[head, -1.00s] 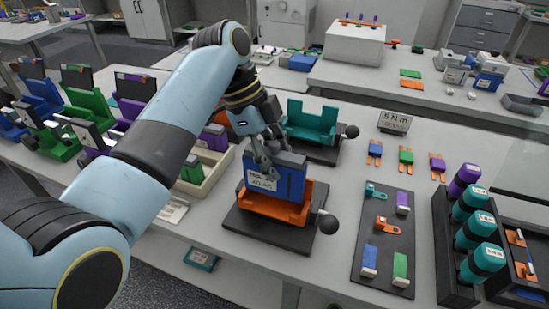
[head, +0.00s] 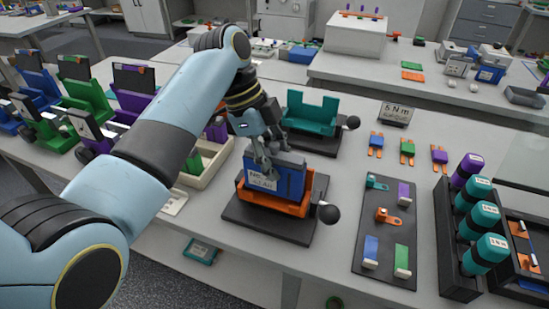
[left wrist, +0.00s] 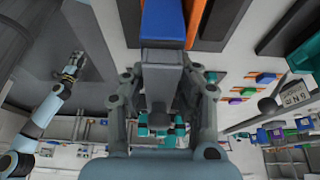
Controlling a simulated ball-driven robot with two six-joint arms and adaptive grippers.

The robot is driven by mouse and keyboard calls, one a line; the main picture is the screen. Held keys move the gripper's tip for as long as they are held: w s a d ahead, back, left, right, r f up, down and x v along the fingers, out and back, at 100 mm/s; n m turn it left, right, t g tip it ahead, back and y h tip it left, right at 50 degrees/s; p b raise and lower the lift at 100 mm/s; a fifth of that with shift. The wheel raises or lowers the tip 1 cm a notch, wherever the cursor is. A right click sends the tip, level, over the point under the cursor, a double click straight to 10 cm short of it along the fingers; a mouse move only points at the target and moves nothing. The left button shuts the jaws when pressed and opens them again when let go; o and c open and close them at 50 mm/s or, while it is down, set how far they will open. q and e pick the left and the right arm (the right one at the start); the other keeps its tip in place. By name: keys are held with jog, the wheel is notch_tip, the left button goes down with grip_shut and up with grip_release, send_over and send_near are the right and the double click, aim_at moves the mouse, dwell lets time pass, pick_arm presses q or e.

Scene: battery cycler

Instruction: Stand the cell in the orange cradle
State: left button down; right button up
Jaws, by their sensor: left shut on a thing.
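The cell (head: 291,180) is a blue block with a white label. It stands upright in the orange cradle (head: 274,204), its lower part hidden behind the cradle's front wall. My left gripper (head: 265,167) is shut on the cell's top from above. In the left wrist view the left gripper (left wrist: 163,75) has its fingers around a grey part at the blue cell's (left wrist: 165,20) end, with orange cradle walls beside it. My right gripper (left wrist: 72,66) shows small at the left of that view; its jaws are too small to judge.
The cradle sits on a dark base plate (head: 240,217) with a black ball knob (head: 329,214) at its right. A teal cradle (head: 312,115) stands behind. A dark mat (head: 378,243) with small parts lies to the right. A cream tray (head: 219,165) stands to the left.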

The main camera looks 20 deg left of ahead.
pick_arm(q)
jog(key=shift+f, duration=0.15)
dwell(0.4)
jog(key=c, duration=1)
grip_release()
jog(key=shift+o, duration=0.2)
jog(key=shift+s, duration=0.1)
jog(key=v, duration=0.7)
jog(key=shift+a+r, duration=0.1)
jog(key=shift+r, duration=0.1)
